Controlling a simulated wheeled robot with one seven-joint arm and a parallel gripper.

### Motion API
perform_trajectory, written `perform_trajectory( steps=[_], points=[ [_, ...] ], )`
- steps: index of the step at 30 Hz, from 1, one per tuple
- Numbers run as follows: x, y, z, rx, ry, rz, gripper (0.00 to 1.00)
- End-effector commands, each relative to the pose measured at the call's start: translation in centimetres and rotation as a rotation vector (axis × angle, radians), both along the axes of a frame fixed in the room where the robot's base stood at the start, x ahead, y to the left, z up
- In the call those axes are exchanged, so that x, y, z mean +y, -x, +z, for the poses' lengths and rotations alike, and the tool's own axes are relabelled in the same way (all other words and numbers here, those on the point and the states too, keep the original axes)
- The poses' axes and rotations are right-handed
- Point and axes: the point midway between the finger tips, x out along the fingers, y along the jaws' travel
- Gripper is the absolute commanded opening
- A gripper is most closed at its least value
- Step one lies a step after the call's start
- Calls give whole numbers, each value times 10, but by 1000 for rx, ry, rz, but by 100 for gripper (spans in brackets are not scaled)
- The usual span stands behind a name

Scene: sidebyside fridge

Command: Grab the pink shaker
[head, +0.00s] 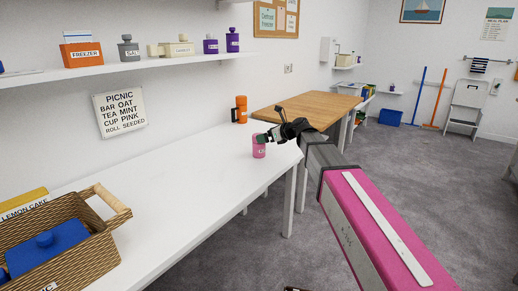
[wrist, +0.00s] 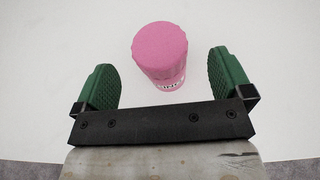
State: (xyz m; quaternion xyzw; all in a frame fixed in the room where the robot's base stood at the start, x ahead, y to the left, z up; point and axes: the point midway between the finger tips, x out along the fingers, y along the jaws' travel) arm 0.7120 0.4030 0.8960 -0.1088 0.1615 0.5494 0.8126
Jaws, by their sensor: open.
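The pink shaker (head: 259,149) stands upright on the white table near its far right end. It also shows in the wrist view (wrist: 160,52), with a ridged pink top and a partly visible label. My gripper (head: 262,139) is at the shaker's upper part in the head view, which partly overlaps it. In the wrist view my gripper (wrist: 165,82) is open, with one green finger pad to each side of the shaker. White gaps show between the pads and the shaker, which lies mostly ahead of the fingertips.
A wicker basket (head: 88,240) with a blue-lidded container (head: 45,247) stands at the near left of the white table (head: 185,195). An orange bottle (head: 241,108) stands behind the shaker near the wall. A wooden table (head: 300,103) lies beyond. The white tabletop between basket and shaker is clear.

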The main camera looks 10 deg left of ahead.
Motion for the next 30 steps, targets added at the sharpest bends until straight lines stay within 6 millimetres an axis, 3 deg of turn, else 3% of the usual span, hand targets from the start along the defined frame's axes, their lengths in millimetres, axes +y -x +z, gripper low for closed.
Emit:
perform_trajectory(
  steps=[10,18,19,25,30],
  points=[
    [39,-16,-14,0,1,1,98],
    [43,-16,-16,-1,0,0,98],
    [43,-16,-16,0,1,0,94],
    [43,-16,-16,0,1,0,29],
    [43,-16,-16,-1,0,0,28]
  ],
)
